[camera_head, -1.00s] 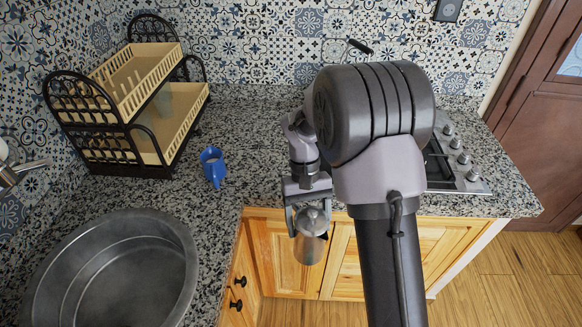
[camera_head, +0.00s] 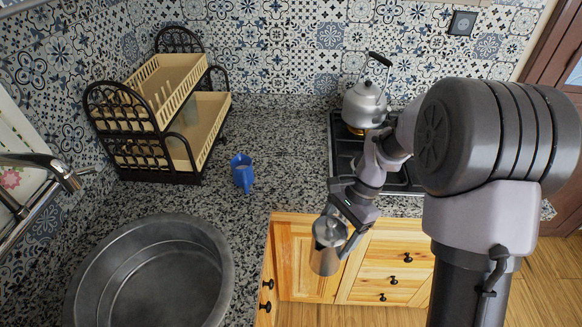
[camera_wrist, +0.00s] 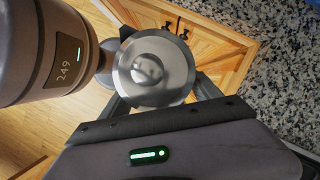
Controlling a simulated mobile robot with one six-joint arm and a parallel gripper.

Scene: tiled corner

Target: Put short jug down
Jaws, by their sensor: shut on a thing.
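The short jug (camera_head: 328,246) is a small silvery metal jug with a lid and knob. My gripper (camera_head: 343,222) is shut on it and holds it in the air in front of the wooden cabinets, off the counter's front edge. The jug is slightly tilted in the head view. In the wrist view the jug's round lid (camera_wrist: 153,68) shows from above, between the fingers of my gripper (camera_wrist: 158,92). The granite counter (camera_head: 285,165) lies behind the jug.
A two-tier dish rack (camera_head: 126,163) stands at the back left, a large round metal sink (camera_head: 80,290) at the front left. A kettle (camera_head: 364,106) sits on the stove (camera_head: 345,150). Counter between mug and stove is clear.

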